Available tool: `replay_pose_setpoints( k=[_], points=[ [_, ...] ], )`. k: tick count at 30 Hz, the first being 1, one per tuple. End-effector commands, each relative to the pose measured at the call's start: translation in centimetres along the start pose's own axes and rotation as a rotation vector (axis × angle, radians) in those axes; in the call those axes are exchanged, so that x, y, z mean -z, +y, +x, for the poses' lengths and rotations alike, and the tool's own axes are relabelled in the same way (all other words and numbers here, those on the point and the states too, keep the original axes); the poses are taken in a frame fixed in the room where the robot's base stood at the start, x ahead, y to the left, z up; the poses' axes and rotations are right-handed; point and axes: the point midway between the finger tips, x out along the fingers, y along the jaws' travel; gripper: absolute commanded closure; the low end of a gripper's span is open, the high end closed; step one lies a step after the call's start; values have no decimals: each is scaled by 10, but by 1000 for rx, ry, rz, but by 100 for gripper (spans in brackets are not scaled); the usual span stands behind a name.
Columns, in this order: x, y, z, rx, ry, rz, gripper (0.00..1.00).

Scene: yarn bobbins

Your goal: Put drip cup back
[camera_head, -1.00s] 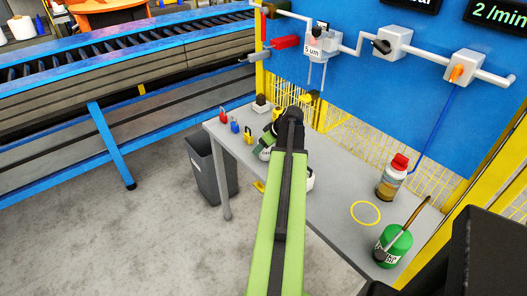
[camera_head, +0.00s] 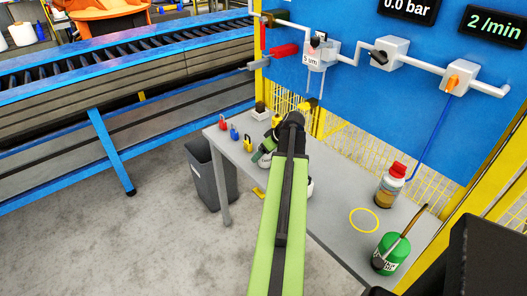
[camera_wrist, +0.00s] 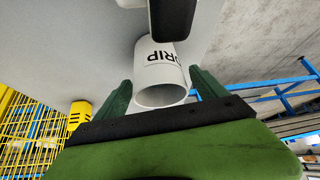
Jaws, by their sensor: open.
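The white drip cup (camera_wrist: 160,75) with the black word "DRIP" shows in the wrist view. Its open mouth faces the gripper, and its body lies between the two green fingers. My gripper (camera_wrist: 157,84) is open, with a finger on each side of the cup; I cannot tell whether either touches it. In the head view, my arm hides most of the gripper (camera_head: 266,152) and the cup over the grey table (camera_head: 335,232). The filter unit marked "5 um" (camera_head: 319,54) hangs on the blue panel above.
Small red, blue and yellow padlocks (camera_head: 235,133) stand at the table's left edge. A red-capped bottle (camera_head: 390,186), a yellow ring mark (camera_head: 364,220) and a green can with a brush (camera_head: 391,255) are at the right. A grey bin (camera_head: 210,175) stands below left.

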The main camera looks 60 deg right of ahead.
Motion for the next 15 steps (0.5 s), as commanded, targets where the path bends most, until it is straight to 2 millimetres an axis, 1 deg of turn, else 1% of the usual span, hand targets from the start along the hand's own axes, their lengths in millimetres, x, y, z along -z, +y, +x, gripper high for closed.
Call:
replay_pose_setpoints(
  k=[1, 9, 12, 15],
  points=[
    [4, -1, -17, -1, 0, 1, 18],
    [6, -1, -84, -1, 1, 1, 18],
    [4, -1, -100, 0, 1, 1, 18],
    [2, -1, -107, 0, 1, 0, 18]
  ],
)
